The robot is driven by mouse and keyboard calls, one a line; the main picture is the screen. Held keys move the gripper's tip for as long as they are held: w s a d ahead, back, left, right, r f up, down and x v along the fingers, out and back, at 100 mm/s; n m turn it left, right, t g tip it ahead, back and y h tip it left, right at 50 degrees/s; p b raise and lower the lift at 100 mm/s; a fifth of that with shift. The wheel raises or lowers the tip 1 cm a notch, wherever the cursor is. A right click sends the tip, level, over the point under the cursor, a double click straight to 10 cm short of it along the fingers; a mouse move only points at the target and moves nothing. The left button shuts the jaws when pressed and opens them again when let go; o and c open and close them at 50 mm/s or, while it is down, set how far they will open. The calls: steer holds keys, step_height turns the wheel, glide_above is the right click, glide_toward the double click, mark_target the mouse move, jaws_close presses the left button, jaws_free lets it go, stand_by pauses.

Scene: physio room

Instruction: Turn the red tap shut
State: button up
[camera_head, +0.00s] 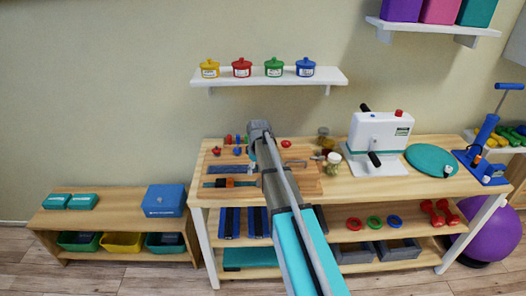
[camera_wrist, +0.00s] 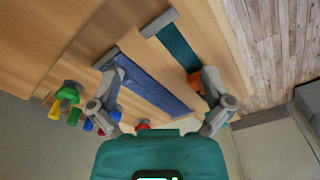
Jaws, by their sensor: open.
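A small round red knob (camera_head: 286,144) stands on the wooden board (camera_head: 305,180) on the bench, just right of my arm's end. I cannot tell for sure that it is the red tap. In the wrist view a red piece (camera_wrist: 143,126) shows partly, mostly hidden behind my gripper's teal body; I cannot tell whether it is the same thing. My gripper (camera_wrist: 157,70) is open, its two fingers wide apart above the board, with nothing between them held. A blue strip (camera_wrist: 155,88) lies below, between the fingers. In the head view my arm hides the board's middle.
Small coloured pegs (camera_wrist: 68,100) stand left in the wrist view. A teal strip with an orange piece (camera_head: 230,183) lies on the board's left. A jar (camera_head: 332,163) and a white machine with black handles (camera_head: 378,140) stand right. A shelf with coloured pots (camera_head: 268,78) hangs above.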

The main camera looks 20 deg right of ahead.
steer(key=s+a+m, duration=0.4)
steer(key=s, duration=0.9)
steer(key=s+a+r+m+p, duration=0.1)
steer(key=s+a+m, duration=0.2)
steer(key=s, duration=1)
steer(key=shift+a+r+m+g, duration=0.3)
steer(key=shift+a+m, duration=0.1)
steer(key=shift+a, duration=0.25)
